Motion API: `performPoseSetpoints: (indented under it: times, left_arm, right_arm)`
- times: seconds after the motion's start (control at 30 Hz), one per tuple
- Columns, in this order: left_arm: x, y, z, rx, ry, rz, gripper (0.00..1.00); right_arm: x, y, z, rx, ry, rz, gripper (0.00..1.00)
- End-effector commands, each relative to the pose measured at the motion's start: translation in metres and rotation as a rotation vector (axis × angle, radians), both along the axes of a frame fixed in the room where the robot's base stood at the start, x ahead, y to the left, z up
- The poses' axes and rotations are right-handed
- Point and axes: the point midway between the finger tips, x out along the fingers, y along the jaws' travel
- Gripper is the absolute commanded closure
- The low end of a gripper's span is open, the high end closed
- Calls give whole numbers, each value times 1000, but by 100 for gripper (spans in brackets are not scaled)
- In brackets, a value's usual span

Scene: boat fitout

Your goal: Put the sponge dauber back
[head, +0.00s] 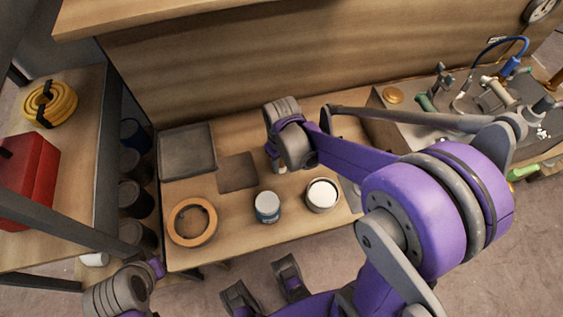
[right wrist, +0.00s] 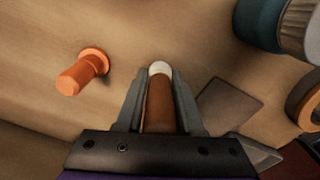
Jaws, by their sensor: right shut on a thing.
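My right gripper (head: 276,158) is low over the bench in the head view, right of the dark square patch. In the right wrist view my right gripper (right wrist: 160,95) is shut on a slim brown handle with a pale rounded end, apparently the sponge dauber (right wrist: 160,105). The dauber lies between the two grey fingers. Whether it touches the bench is unclear. In the head view it is mostly hidden by the gripper.
On the bench (head: 245,243) are a grey tray (head: 187,150), dark square patch (head: 238,172), wooden ring (head: 192,222), white-lidded blue jar (head: 267,207) and open white-filled tin (head: 322,194). An orange peg (right wrist: 82,72) stands left of the gripper in the wrist view. Cluttered tools lie far right.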

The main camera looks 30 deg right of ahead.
Motion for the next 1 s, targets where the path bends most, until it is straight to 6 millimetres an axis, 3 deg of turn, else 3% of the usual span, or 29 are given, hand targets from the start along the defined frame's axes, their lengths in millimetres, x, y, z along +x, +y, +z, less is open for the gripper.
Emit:
performPoseSetpoints:
  times: [0.27,0.3,0.43,0.77,0.87,1.0]
  left_arm:
    - [0,0,-3,0,1,0,100]
    - [0,0,-3,0,1,0,100]
    - [0,0,-2,0,1,0,100]
    - [0,0,-1,0,0,0,100]
    - [0,0,3,0,-1,0,100]
    - [1,0,8,0,-3,0,100]
  right_arm:
    - [0,0,-4,0,0,0,100]
    - [0,0,-3,0,0,0,58]
    - [0,0,-2,0,0,0,35]
    - [0,0,0,0,0,0,34]
    - [0,0,8,0,0,0,34]
    - [-1,0,34,0,0,0,34]
